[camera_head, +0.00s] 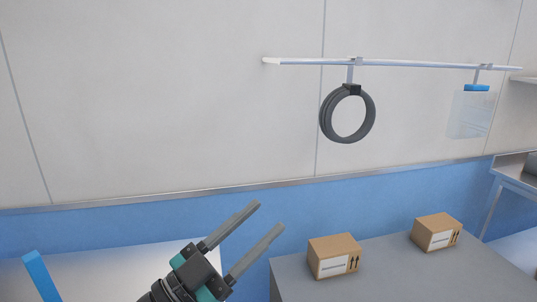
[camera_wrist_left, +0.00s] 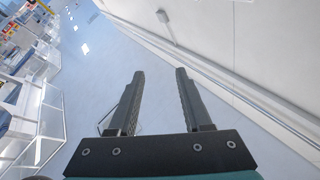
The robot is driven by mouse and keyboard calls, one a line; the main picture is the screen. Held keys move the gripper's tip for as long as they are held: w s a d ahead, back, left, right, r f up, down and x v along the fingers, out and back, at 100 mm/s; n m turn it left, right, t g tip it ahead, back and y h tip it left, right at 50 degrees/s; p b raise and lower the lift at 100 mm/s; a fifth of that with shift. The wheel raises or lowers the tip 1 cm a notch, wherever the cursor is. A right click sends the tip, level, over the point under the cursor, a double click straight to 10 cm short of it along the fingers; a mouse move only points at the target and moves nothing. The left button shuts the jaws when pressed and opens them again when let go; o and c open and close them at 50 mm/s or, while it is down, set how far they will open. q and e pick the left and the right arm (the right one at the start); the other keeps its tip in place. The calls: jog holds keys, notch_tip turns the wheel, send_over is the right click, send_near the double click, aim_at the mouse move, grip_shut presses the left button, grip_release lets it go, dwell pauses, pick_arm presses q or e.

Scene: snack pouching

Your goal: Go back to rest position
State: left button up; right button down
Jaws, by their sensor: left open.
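My left gripper (camera_head: 268,219) is raised at the lower middle of the head view, with its two grey fingers pointing up and to the right. The fingers are apart and nothing is between them. In the left wrist view the left gripper (camera_wrist_left: 156,72) also shows open and empty, with floor and wall beyond it. My right gripper is not in view.
Two cardboard boxes, a nearer one (camera_head: 333,257) and a farther one (camera_head: 436,232), stand on a grey table (camera_head: 395,277) at right. A wall rail (camera_head: 400,64) holds a dark coil (camera_head: 324,122) and a clear pouch (camera_head: 470,115). A pale surface (camera_head: 100,270) lies at lower left.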

pick_arm(q)
jog(key=w+a+f+n+t+y, duration=0.3)
jog(key=a+f+n+t+y, duration=0.3)
jog(key=a+n+y, duration=0.7)
jog(key=s+a+f+n+g+y, duration=0.1)
jog(key=s+a+f+g+y, duration=0.15)
jog(key=f, duration=0.35)
jog(key=s+a+f+n+g+y, duration=0.1)
jog(key=f+g+y, duration=0.25)
jog(key=f, duration=0.25)
jog(key=s+d+f+m+g+h, duration=0.1)
jog(key=s+f+g, duration=0.5)
jog(key=s, duration=0.4)
jog(key=s+d+f+m+g+h, duration=0.1)
jog(key=s+f+g, duration=0.4)
jog(key=s+f, duration=0.4)
notch_tip(320, 180, down, 22)
jog(key=s+b, duration=0.2)
jog(key=s+a+f+g+b, duration=0.2)
jog(key=s+f, duration=1.3)
jog(key=f, duration=0.1)
jog(key=shift+a+f+m+y+b, duration=0.2)
jog(key=shift+f+m+y+b, duration=0.1)
jog(key=shift+f+b, duration=0.1)
